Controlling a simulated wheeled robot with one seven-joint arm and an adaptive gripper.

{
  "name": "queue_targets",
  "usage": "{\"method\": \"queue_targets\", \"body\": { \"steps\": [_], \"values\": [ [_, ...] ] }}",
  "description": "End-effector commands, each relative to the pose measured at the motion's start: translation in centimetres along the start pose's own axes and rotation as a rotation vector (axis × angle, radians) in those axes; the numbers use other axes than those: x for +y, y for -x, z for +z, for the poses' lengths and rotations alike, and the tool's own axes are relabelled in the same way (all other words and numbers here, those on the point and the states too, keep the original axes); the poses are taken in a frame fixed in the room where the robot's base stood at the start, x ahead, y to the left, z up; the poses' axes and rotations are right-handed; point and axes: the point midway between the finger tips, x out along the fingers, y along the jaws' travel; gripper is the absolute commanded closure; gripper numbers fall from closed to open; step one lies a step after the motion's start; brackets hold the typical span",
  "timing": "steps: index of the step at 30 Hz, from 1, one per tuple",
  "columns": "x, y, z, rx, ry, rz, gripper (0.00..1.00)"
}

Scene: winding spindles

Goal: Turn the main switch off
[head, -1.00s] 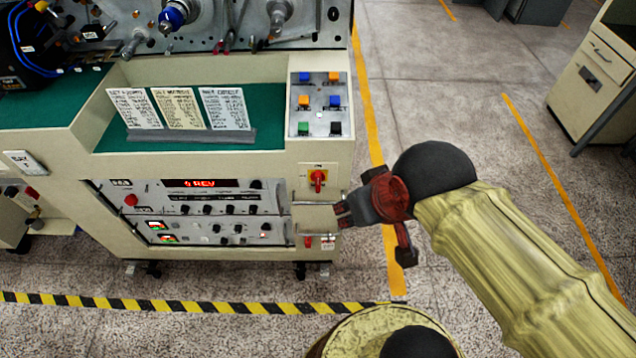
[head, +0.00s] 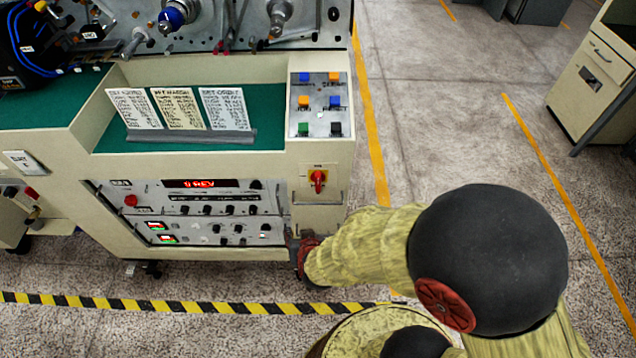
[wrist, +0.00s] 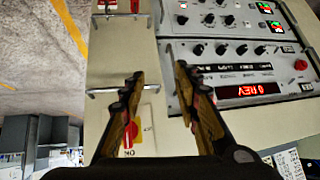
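The main switch (head: 318,181) is a red rotary handle on a yellow plate at the right of the machine's front. Its handle stands upright in the head view. It also shows in the wrist view (wrist: 128,138), upside down, partly hidden behind the left finger, with lettering on its plate. My gripper (wrist: 157,74) is open and empty in the wrist view, its two fingers apart in front of the panel. In the head view my gripper (head: 297,252) is below and slightly left of the switch, by the panel's lower edge, partly hidden by my wrist.
Metal bar handles (wrist: 117,90) stick out from the panel by the fingers. An instrument rack (head: 200,210) with knobs and a red display (head: 202,183) lies left of the switch. A button box (head: 319,104) is above it. Open floor (head: 440,110) lies right of the machine.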

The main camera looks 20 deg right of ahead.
Motion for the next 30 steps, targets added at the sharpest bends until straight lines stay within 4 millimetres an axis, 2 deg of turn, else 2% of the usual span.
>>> {"method": "queue_targets", "body": {
  "steps": [1,3,6,9,14,24,30],
  "values": [
    [1.4,-0.5,-1.1,0.070,-0.012,0.043,0.68],
    [2.9,-0.5,-3.5,0.177,-0.027,0.096,0.68],
    [4.3,0.4,-7.2,0.313,-0.040,0.154,0.68],
    [5.3,1.4,-9.4,0.398,-0.038,0.193,0.68],
    [5.8,1.7,-10.8,0.450,-0.022,0.214,0.68],
    [6.8,-2.7,-12.6,0.447,-0.020,0.214,0.68],
    [7.2,-4.5,-13.6,0.446,-0.018,0.212,0.68]
  ]
}}
